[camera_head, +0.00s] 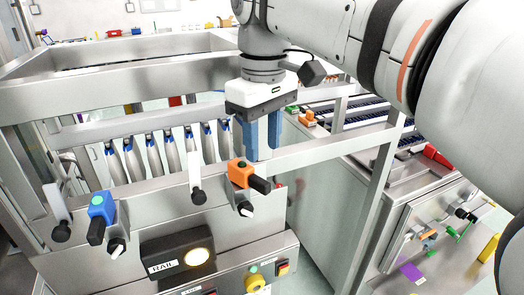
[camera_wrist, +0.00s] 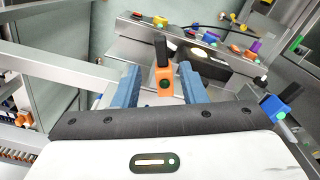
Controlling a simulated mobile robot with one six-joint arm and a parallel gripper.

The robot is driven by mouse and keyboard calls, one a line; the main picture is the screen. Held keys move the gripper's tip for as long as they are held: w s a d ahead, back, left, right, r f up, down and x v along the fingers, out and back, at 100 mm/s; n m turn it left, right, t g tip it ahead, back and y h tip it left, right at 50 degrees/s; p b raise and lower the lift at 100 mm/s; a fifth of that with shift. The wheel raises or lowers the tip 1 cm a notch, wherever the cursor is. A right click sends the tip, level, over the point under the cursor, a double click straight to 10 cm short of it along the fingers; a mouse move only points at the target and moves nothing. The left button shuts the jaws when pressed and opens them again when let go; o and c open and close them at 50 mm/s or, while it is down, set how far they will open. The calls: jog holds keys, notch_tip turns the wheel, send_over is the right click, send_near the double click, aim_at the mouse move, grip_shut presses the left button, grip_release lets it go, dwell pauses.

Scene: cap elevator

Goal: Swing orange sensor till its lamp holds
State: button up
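The orange sensor (camera_head: 239,173) sits on a post at the front rail, its black end pointing to the lower right in the head view. My gripper (camera_head: 262,140) has two blue fingers spread apart with nothing held, above and just behind the sensor. The gripper (camera_wrist: 157,78) also shows open in the wrist view. Contact with the sensor cannot be told. A round lamp (camera_head: 197,257) on a black labelled box glows pale yellow.
A blue sensor (camera_head: 102,207) with a bright green spot stands left on the rail, with a pale upright plate (camera_head: 194,168) between the two. A steel frame bar (camera_head: 325,148) runs right of my gripper. Buttons (camera_head: 254,282) sit below.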

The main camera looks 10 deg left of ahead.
aim_at(261, 181)
jog(key=shift+a, duration=0.3)
notch_tip(261, 181, down, 7)
jog(key=shift+d+f, duration=0.1)
jog(key=shift+f, duration=0.1)
grip_shut()
dwell(0.4)
